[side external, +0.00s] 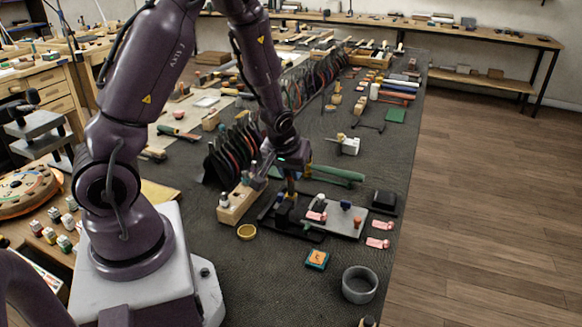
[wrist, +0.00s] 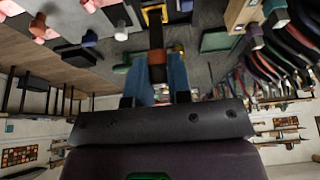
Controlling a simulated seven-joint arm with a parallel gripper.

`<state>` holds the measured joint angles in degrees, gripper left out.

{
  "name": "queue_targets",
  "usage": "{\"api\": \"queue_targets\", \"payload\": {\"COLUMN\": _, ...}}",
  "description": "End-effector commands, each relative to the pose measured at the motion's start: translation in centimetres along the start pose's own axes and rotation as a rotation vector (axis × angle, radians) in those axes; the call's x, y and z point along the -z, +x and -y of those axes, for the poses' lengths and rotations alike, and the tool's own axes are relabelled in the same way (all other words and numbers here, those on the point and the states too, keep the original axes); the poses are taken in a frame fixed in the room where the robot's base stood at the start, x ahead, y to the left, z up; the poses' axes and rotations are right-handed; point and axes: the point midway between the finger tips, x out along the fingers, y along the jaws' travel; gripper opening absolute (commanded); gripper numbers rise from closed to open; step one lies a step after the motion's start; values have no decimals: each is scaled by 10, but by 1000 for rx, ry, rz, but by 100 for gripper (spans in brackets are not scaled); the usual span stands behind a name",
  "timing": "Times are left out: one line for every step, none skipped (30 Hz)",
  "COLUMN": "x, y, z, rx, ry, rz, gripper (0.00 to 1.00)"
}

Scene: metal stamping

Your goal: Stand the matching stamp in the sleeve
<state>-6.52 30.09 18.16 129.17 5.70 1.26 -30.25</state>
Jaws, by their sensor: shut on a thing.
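My gripper (side external: 288,192) points down over the dark plate at the work area. In the wrist view its two blue-sided fingers (wrist: 160,80) are shut on a slim dark stamp (wrist: 156,40) with an orange band. A yellow frame-like piece (wrist: 153,14) shows just beyond the stamp's far end; I cannot tell whether the stamp touches or enters it. Which piece is the sleeve is not clear. A wooden block (side external: 238,203) holding upright stamps stands left of my gripper.
A grey plate (side external: 347,222) with small pieces lies right of my gripper. Pink pieces (side external: 377,242) and a black block (side external: 384,202) are farther right. A rack of dark curved pieces (side external: 235,150) is behind.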

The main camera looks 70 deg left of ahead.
Motion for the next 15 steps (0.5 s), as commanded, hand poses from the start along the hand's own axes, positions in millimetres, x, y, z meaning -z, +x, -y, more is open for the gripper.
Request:
{"api": "queue_targets", "payload": {"x": 0, "y": 2, "z": 0, "rx": 0, "ry": 0, "rz": 1, "gripper": 0}}
{"api": "queue_targets", "payload": {"x": -1, "y": 2, "z": 0, "rx": 1, "ry": 0, "rz": 1, "gripper": 0}}
{"api": "queue_targets", "payload": {"x": -1, "y": 3, "z": 0, "rx": 1, "ry": 0, "rz": 1, "gripper": 0}}
{"api": "queue_targets", "payload": {"x": -2, "y": 4, "z": 0, "rx": 1, "ry": 0, "rz": 1, "gripper": 0}}
{"api": "queue_targets", "payload": {"x": -2, "y": 4, "z": 0, "rx": 1, "ry": 0, "rz": 1, "gripper": 0}}
{"api": "queue_targets", "payload": {"x": -2, "y": 5, "z": 0, "rx": 0, "ry": 0, "rz": 0, "gripper": 0}}
{"api": "queue_targets", "payload": {"x": -2, "y": 6, "z": 0, "rx": 0, "ry": 0, "rz": 0, "gripper": 0}}
{"api": "queue_targets", "payload": {"x": -3, "y": 7, "z": 0, "rx": 0, "ry": 0, "rz": 0, "gripper": 0}}
{"api": "queue_targets", "payload": {"x": -3, "y": 8, "z": 0, "rx": 0, "ry": 0, "rz": 0, "gripper": 0}}
{"api": "queue_targets", "payload": {"x": -3, "y": 8, "z": 0, "rx": 0, "ry": 0, "rz": 0, "gripper": 0}}
{"api": "queue_targets", "payload": {"x": -4, "y": 9, "z": 0, "rx": 0, "ry": 0, "rz": 0, "gripper": 0}}
{"api": "queue_targets", "payload": {"x": -4, "y": 10, "z": 0, "rx": 0, "ry": 0, "rz": 0, "gripper": 0}}
{"api": "queue_targets", "payload": {"x": -4, "y": 11, "z": 0, "rx": 0, "ry": 0, "rz": 1, "gripper": 0}}
{"api": "queue_targets", "payload": {"x": -5, "y": 12, "z": 0, "rx": 1, "ry": 0, "rz": 1, "gripper": 0}}
{"api": "queue_targets", "payload": {"x": -5, "y": 12, "z": 0, "rx": 1, "ry": 0, "rz": 1, "gripper": 0}}
